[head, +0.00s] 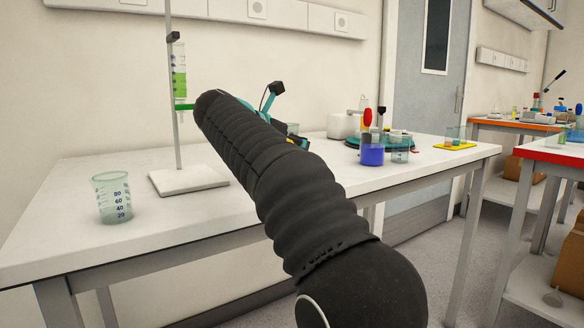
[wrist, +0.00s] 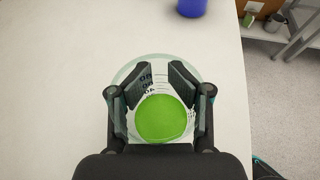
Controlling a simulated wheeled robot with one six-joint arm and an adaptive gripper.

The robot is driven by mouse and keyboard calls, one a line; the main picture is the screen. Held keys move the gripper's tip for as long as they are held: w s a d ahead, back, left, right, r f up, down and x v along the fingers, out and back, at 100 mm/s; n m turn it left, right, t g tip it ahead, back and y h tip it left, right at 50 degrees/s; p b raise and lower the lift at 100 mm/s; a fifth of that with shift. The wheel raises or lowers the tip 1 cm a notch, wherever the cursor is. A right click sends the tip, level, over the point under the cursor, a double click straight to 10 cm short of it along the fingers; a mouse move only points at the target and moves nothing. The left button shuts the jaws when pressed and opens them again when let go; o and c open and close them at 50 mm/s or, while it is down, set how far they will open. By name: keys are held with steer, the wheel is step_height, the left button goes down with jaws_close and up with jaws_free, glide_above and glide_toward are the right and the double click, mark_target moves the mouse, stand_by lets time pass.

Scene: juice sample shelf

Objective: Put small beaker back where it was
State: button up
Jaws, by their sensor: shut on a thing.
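A clear beaker with dark graduation marks and green contents (wrist: 160,118) is between the fingers of my gripper (wrist: 158,72) in the wrist view. My gripper is shut on it. The picture does not clearly show whether its base touches the table. In the head view my black arm hides the held beaker and most of the gripper. A larger clear graduated beaker (head: 112,198), apparently empty, stands at the left of the white table (head: 60,225). Another clear beaker (head: 400,149) stands at the right, next to a beaker of blue liquid (head: 372,150).
A burette with green liquid (head: 179,85) hangs on a stand with a white base (head: 188,180). A yellow mat (head: 454,146) with a clear beaker on it lies near the table's right end. The wrist view shows bare tabletop (wrist: 60,80) to the left.

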steer(key=shift+w+a+f, duration=0.2)
steer(key=shift+a+f, duration=0.2)
steer(key=shift+a, duration=0.2)
steer(key=shift+f+b, duration=1)
steer(key=shift+f, duration=0.95)
steer(key=shift+f, duration=0.15)
steer(key=o, duration=1.4)
steer(key=shift+c, duration=0.2)
steer(key=p+v, duration=0.2)
steer(key=v, duration=1)
